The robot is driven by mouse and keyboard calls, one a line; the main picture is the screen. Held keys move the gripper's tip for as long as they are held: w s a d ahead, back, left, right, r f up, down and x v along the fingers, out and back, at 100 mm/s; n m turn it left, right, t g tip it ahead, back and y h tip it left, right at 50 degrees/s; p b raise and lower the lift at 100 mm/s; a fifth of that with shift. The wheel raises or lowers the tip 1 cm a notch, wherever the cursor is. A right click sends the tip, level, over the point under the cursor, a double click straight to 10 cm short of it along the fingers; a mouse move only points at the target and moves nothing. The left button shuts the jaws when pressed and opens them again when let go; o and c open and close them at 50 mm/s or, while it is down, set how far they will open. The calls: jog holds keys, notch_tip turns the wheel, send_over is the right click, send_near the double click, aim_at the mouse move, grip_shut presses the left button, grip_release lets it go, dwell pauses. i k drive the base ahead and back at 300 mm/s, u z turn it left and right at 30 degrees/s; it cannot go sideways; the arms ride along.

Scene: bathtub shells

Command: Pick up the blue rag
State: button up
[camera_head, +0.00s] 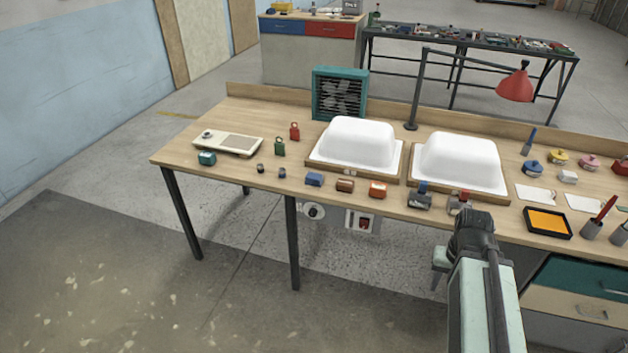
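A small blue block-like item (314,179) lies near the front edge of the wooden workbench (228,172), left of a brown item (345,185) and a red item (377,189). It may be the blue rag, but it is too small to tell whether it is cloth. My gripper (440,262) is at the lower right, in front of the bench's front edge and well to the right of the blue item. Its fingers are mostly hidden by my arm, so I cannot tell whether it is open or shut.
Two white tub shells (358,142) (458,161) stand on wooden boards behind the small items. A teal fan box (340,93) and a red lamp (515,86) stand at the back. An orange tray (547,222) is at right. Floor is clear at front left.

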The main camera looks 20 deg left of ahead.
aim_at(315, 179)
jog(key=k, duration=0.6)
jog(key=u, duration=0.55)
jog(key=i, duration=1.2)
jog(key=u, duration=1.4)
jog(key=i, duration=1.5)
jog(key=u, duration=0.25)
jog(key=k, duration=0.85)
jog(key=u, duration=0.15)
jog(key=i, duration=0.85)
